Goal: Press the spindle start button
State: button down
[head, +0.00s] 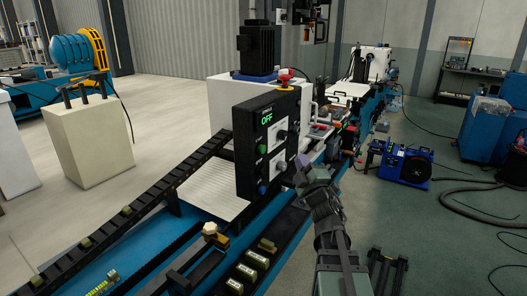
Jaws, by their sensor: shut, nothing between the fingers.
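A black control panel (249,150) stands upright on the blue machine bed, with a green "OFF" display (266,119) near its top. A small green button (262,149) is on its left side and a blue button (262,190) is lower down. Two grey knobs sit to their right, the upper knob (282,135) and the lower knob (281,166). The labels are too small to read, so I cannot tell which control is marked spindle start. My gripper (301,172) is shut and empty, close to the panel's lower right side. Whether it touches the panel cannot be told.
A black cable chain (150,195) and a blue bed (125,262) with clamps lie at front left. The bed runs far back. A blue wheeled unit (405,165) stands on the right; the floor between is mostly clear.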

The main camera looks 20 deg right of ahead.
jog(key=shift+w, duration=0.1)
jog(key=w+a, duration=0.5)
jog(key=w, duration=0.2)
jog(key=shift+a, duration=0.1)
dwell(2.0)
jog(key=shift+w+a, duration=0.2)
jog(key=shift+w, duration=0.1)
jog(key=shift+w+a, duration=0.3)
jog(key=shift+w, duration=0.1)
dwell(0.8)
jog(key=shift+s+d, duration=0.5)
jog(key=shift+s, duration=0.25)
jog(key=shift+s+d, duration=0.75)
jog(key=shift+s, duration=0.25)
jog(key=shift+s+d, duration=0.7)
jog(key=shift+s, duration=0.3)
